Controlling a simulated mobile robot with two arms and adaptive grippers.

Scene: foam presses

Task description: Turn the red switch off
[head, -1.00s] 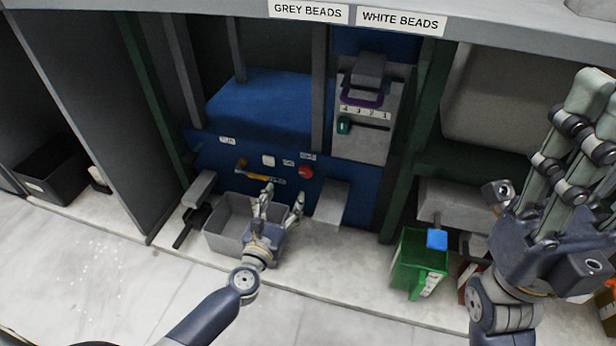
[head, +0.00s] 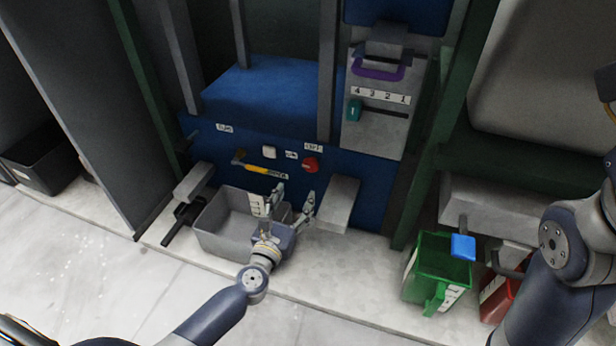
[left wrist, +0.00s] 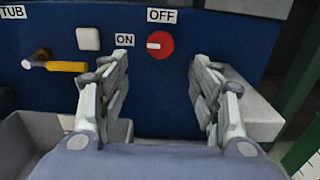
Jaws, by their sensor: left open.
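The red switch (head: 310,165) is a round red knob on the blue press panel (head: 222,148). In the left wrist view the red switch (left wrist: 160,45) has a white mark pointing left, toward the "ON" label (left wrist: 124,40). The "OFF" label (left wrist: 162,15) is above the knob. My left gripper (head: 292,198) is open and empty, in front of and below the knob. In the left wrist view its fingers (left wrist: 160,82) stand apart, with the knob showing between and beyond them, not touched. My right gripper is out of the head view; only my right arm shows.
A grey tub (head: 222,240) stands under the panel beside my left gripper. A yellow-handled lever (head: 256,168) and white button (head: 269,152) are left of the knob. A grey block (head: 338,204) juts out at right. Green (head: 432,262) and red (head: 497,300) bins stand farther right.

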